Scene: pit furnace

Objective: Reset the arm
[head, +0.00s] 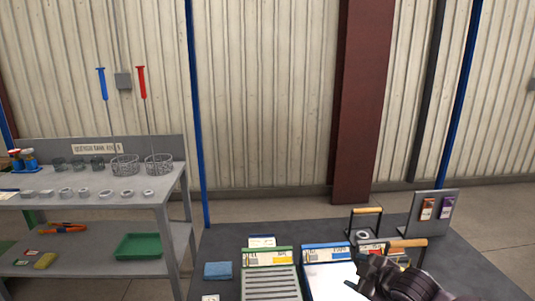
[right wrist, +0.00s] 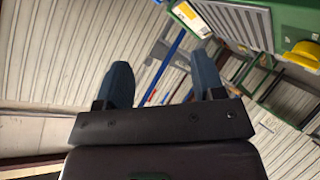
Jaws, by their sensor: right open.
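My right arm comes in at the lower right of the head view. Its dark gripper (head: 362,275) is over the front right part of the dark table (head: 225,240), in front of a wooden-handled carrier. In the right wrist view the two blue fingers of the right gripper (right wrist: 163,80) stand wide apart with nothing between them. My left arm and gripper do not show in either view.
A green-edged tray (head: 268,284) and a blue-edged tray (head: 328,255) lie on the table beside the right gripper. A blue sponge (head: 218,270) lies left of them. A upright board (head: 430,212) stands behind right. A shelf with wire baskets (head: 125,166) is at left.

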